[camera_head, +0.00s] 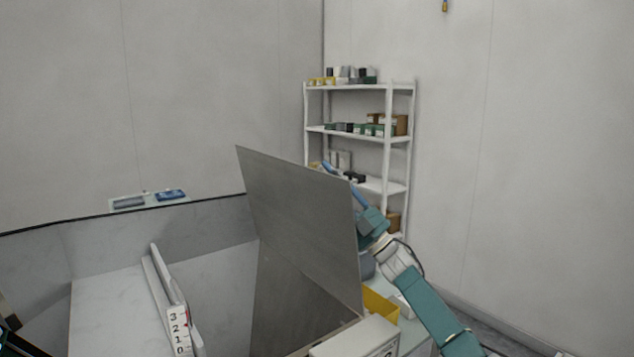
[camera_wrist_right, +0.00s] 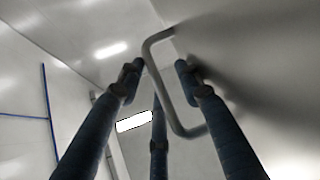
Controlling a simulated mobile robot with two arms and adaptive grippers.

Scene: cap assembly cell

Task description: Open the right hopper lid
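The right hopper lid (camera_head: 300,220) is a flat grey metal panel, standing steeply raised above the open hopper (camera_head: 215,290) in the head view. Its grey U-shaped handle (camera_wrist_right: 160,85) shows in the right wrist view. My right gripper (camera_wrist_right: 160,67) has its blue fingers around the handle bar, with a visible gap beside the bar. In the head view the right gripper (camera_head: 345,182) is behind the lid's right edge, partly hidden by it. My left gripper cannot be made out; only a dark and teal fragment shows at the lower left corner.
A divider with a number scale (camera_head: 178,330) stands inside the hopper. Behind the lid are a yellow bin (camera_head: 380,305) and a white shelf unit (camera_head: 398,135) with small boxes. A blue item (camera_head: 171,195) lies beyond the hopper's back rim.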

